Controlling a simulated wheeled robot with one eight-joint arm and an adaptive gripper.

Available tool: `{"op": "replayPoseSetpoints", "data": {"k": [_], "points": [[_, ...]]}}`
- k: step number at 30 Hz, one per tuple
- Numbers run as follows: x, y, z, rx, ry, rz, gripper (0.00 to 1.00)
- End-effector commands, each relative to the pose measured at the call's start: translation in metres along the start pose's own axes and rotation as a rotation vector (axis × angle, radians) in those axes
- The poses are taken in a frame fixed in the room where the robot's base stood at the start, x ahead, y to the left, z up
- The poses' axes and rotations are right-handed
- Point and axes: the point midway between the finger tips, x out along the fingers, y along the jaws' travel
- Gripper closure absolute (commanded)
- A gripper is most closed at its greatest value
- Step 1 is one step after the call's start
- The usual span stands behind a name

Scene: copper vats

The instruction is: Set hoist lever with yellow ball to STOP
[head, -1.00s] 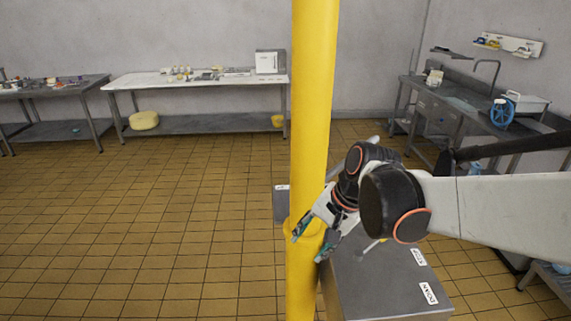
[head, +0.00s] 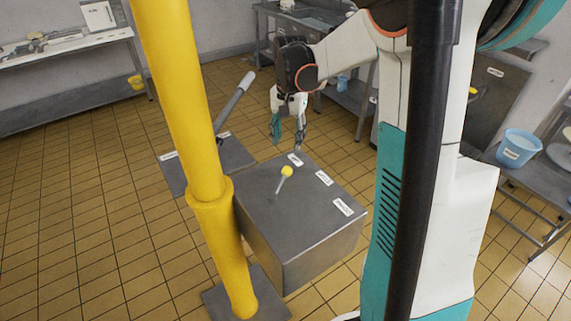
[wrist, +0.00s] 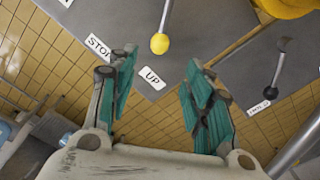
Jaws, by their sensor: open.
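The hoist lever is a thin rod with a yellow ball (head: 287,171) on top of a grey metal box (head: 262,205). It leans toward the UP label (head: 295,160). The STOP label (head: 324,178) and the DOWN label (head: 343,207) lie further along the same edge. My gripper (head: 287,140) is open and empty, just beyond the UP end of the box. In the wrist view the yellow ball (wrist: 159,43) shows ahead between my open fingers (wrist: 160,62), without visible contact. The STOP label (wrist: 98,46) is by the left finger, and the UP label (wrist: 152,77) between the fingers.
A yellow pole (head: 182,105) stands left of the box. Behind it a second grey lever (head: 232,102) rises from a low plate; its dark knob (wrist: 285,43) shows in the wrist view. A bench with a blue bucket (head: 518,147) is right. Tiled floor is clear at left.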

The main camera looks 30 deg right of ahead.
Motion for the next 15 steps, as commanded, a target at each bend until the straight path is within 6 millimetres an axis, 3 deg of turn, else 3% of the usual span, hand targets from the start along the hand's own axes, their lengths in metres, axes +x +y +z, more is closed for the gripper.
{"op": "replayPoseSetpoints", "data": {"k": [15], "points": [[0.096, 0.0, 0.001, -0.001, 0.0, -0.001, 0.54]]}}
